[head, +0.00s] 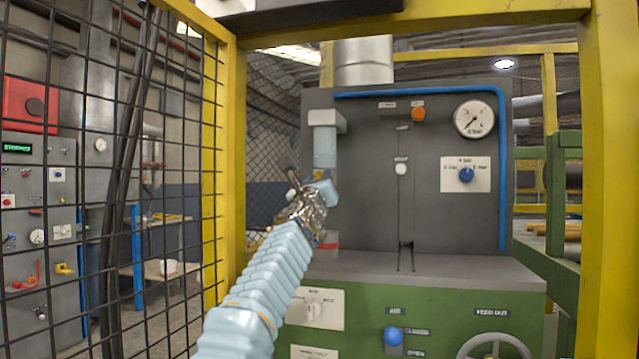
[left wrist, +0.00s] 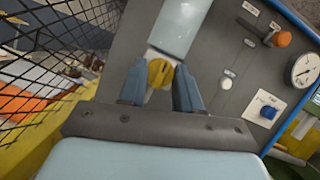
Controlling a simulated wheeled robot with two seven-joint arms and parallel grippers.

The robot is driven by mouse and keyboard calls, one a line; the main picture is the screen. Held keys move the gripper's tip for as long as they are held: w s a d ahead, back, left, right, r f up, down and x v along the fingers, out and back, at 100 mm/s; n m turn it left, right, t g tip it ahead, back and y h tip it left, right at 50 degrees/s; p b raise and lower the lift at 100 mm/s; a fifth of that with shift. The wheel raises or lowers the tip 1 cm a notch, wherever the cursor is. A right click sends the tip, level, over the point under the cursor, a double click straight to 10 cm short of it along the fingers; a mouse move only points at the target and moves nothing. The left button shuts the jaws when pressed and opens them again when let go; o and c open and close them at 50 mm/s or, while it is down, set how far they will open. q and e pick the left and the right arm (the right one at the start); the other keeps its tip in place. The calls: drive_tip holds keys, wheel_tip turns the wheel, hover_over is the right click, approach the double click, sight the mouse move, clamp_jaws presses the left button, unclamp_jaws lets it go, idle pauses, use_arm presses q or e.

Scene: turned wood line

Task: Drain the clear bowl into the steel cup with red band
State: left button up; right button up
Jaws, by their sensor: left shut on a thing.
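The clear bowl (head: 325,147) is a pale, see-through cylinder hanging under a grey bracket on the machine's left side. It also shows in the left wrist view (left wrist: 178,28), with a yellow drain knob (left wrist: 160,72) at its lower end. My left gripper (head: 324,188) is just below the bowl. In the left wrist view its two blue fingers (left wrist: 160,85) are on either side of the knob, shut on it. A piece with a red band (head: 330,246), apparently the steel cup, stands below, mostly hidden by my left arm. I cannot see its inside. My right gripper is not in view.
The grey machine panel (head: 375,220) carries a gauge (head: 474,118), a blue knob (head: 466,174) and an orange knob (head: 418,114). A grey ledge (head: 440,270) lies below it. A yellow frame (head: 612,180) surrounds the opening, with black mesh (head: 150,120) at left.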

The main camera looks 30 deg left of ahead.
use_arm(q)
drive_tip(key=shift+m+h, duration=0.5)
drive_tip(key=shift+m, duration=0.6)
drive_tip(key=o, duration=1)
drive_tip(key=shift+o, duration=0.2)
